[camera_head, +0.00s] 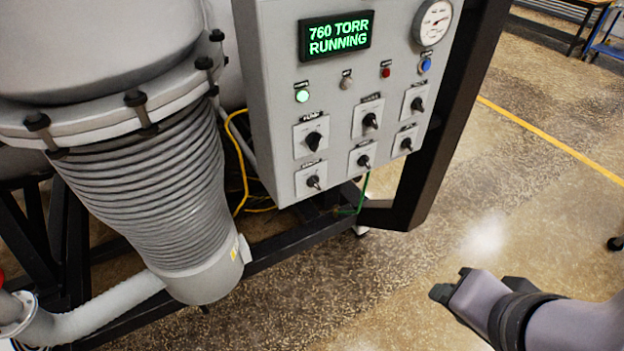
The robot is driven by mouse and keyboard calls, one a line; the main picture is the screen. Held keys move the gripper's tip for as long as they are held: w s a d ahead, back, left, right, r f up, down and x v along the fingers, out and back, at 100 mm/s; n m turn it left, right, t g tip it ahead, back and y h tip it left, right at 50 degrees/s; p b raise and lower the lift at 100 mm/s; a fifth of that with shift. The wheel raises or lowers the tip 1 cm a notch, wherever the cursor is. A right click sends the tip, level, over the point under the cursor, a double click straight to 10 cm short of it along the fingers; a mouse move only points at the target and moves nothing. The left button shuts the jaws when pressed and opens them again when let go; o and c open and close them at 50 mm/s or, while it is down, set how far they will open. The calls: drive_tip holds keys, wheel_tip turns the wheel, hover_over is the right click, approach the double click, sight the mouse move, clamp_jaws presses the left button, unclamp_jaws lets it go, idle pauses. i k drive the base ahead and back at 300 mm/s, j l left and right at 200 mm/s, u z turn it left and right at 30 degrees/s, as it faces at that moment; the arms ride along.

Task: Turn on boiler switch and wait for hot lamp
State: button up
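The grey control panel (330,100) stands at top centre. Its switches are black knobs on white plates: a larger upper-left knob (313,141), a lower-left knob (313,182), a lower-middle knob (363,160) and several others to the right. The small labels are too blurred to tell surely which is the boiler switch. A grey, unlit lamp (346,84) has a short label that seems to read HOT. A green lamp (302,96) to its left is lit. My gripper (453,282) is at lower right, well away from the panel. Its finger gap is unclear.
The display (336,36) reads "760 TORR RUNNING". A gauge (433,22), a red lamp (385,72) and a blue button (425,65) are on the panel. A ribbed grey vessel (150,200) stands left, on a dark frame (290,241). Floor between gripper and panel is clear.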

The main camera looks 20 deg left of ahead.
sight(313, 181)
drive_tip(key=k+j+u, duration=0.1)
drive_tip(key=j+u, duration=0.9)
drive_tip(key=l, duration=0.1)
